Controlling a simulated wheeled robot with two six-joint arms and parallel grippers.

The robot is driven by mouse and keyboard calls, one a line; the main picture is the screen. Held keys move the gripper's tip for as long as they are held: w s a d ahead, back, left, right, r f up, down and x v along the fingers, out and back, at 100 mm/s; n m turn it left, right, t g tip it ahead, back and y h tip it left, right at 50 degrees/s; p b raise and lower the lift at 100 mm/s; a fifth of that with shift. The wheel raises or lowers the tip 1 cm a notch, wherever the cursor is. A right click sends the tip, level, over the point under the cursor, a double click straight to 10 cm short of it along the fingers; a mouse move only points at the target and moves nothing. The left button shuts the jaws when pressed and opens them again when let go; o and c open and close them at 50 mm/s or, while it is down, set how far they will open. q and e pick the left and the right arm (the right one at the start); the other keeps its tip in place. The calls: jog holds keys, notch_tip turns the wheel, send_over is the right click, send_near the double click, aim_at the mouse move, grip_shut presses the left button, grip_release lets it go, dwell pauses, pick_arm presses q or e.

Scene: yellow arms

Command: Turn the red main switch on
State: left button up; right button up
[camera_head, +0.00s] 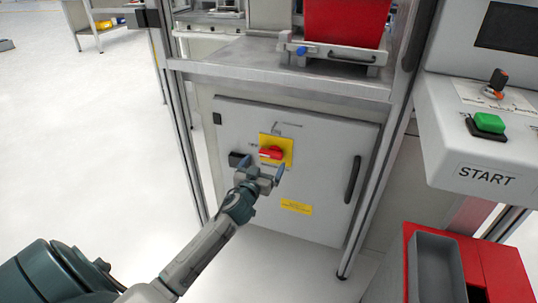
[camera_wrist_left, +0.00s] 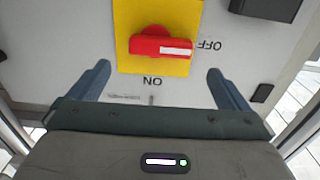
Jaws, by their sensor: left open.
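The red main switch (camera_head: 271,153) is a rotary handle on a yellow plate (camera_head: 285,144), on the door of a grey cabinet (camera_head: 330,150). In the left wrist view the red handle (camera_wrist_left: 161,46) lies roughly horizontal. Its white mark points right, toward the OFF label (camera_wrist_left: 209,44); the ON label (camera_wrist_left: 152,81) is below the plate, and both labels appear upside down. My left gripper (camera_head: 263,166) is open and empty in front of the switch. Its fingertips (camera_wrist_left: 157,70) are spread wider than the handle and do not visibly touch it. My right gripper is out of view.
A black door handle (camera_head: 353,180) is to the right of the switch. A shelf with a red bin (camera_head: 345,22) is above the cabinet. A START console (camera_head: 480,130) and a red-and-grey container (camera_head: 437,270) stand at right. Open floor (camera_head: 70,130) lies left.

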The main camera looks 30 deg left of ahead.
aim_at(270, 154)
pick_arm(q)
jog(key=shift+x, duration=2.8)
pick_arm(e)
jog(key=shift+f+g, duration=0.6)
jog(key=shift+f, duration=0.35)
pick_arm(q)
jog(key=c, duration=1)
